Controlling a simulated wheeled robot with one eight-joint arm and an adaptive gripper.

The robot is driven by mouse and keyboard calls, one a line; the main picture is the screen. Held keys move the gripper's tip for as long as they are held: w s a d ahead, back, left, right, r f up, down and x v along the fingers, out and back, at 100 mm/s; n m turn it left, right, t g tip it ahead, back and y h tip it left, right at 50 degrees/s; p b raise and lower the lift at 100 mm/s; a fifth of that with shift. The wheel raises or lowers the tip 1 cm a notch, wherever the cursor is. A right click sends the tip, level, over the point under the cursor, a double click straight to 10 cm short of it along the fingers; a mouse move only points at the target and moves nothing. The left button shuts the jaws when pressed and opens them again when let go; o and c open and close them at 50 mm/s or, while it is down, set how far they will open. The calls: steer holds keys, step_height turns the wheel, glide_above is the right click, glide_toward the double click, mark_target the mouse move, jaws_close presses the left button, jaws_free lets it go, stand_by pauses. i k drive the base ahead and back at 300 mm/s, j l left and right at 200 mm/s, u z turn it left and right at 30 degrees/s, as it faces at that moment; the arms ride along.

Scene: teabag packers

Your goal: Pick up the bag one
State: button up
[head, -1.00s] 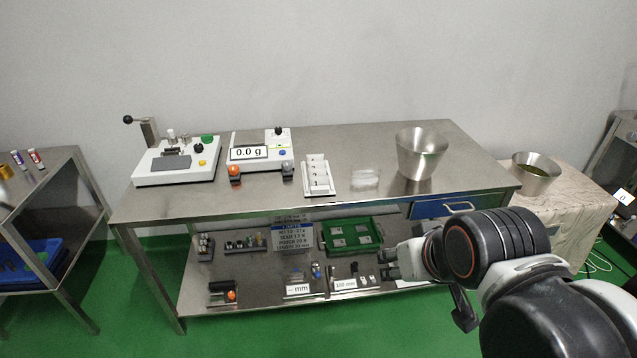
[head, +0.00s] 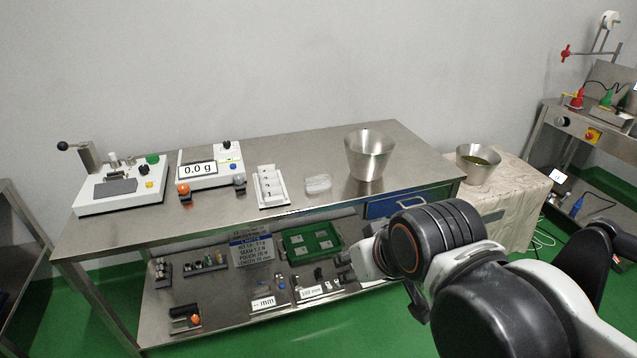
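No bag clearly marked one can be made out. A small clear, whitish packet or stack (head: 318,184) lies on the steel table top. To its left is a white stepped holder (head: 269,188) with small number labels, one of which looks like a 1. On the lower shelf, a green tray (head: 287,247) holds several pale flat squares, too small to identify. My gripper (head: 343,267) is in front of the table near the lower shelf, right of and below the tray. Its fingers appear apart, with nothing seen between them.
On the steel table (head: 300,146) stand a sealing device (head: 120,190), a scale (head: 210,165) reading 0.0 g and a metal bucket (head: 368,158). Small tools lie on the lower shelf (head: 230,318). Another bucket (head: 478,165) stands on a covered side table at right.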

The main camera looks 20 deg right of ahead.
mark_target(276, 190)
steer(key=i+j, duration=0.15)
steer(key=i, duration=0.5)
steer(key=i+j, duration=0.15)
steer(key=i, duration=0.5)
